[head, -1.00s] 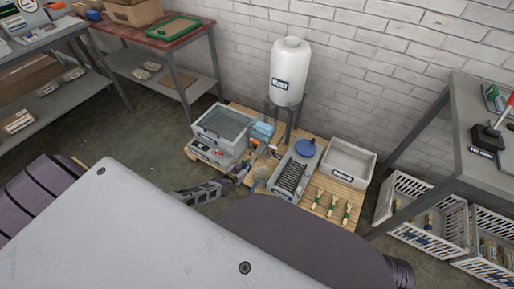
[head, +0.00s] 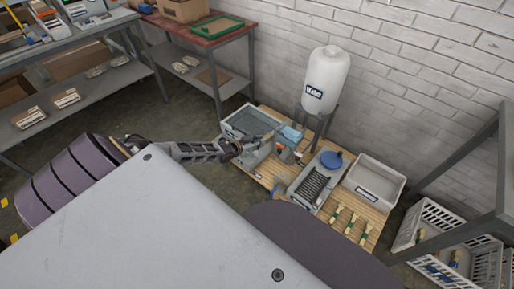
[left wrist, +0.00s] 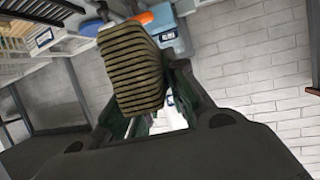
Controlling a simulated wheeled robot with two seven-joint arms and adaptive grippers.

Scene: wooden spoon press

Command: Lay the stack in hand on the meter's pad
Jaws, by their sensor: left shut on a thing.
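My left gripper (head: 236,149) reaches in from the left over the near left part of the low wooden pallet. In the left wrist view it is shut on a brown, ribbed stack (left wrist: 133,68) of thin layers, with a dark green finger visible on the right. The stack is tilted in that picture and hides part of what lies behind it. In the head view the stack is too small to make out clearly at the gripper. A grey unit, perhaps the meter (head: 256,160), sits beside the gripper, partly covered; its pad cannot be told apart. My right gripper is not in view.
The pallet (head: 268,183) also holds a grey tub (head: 247,121), a light blue box (head: 291,136), a ribbed tray (head: 310,186), a blue round lid (head: 331,159), a white bin (head: 374,181) and brushes (head: 350,226). A white tank (head: 326,80) stands behind. White crates (head: 425,221) are at right.

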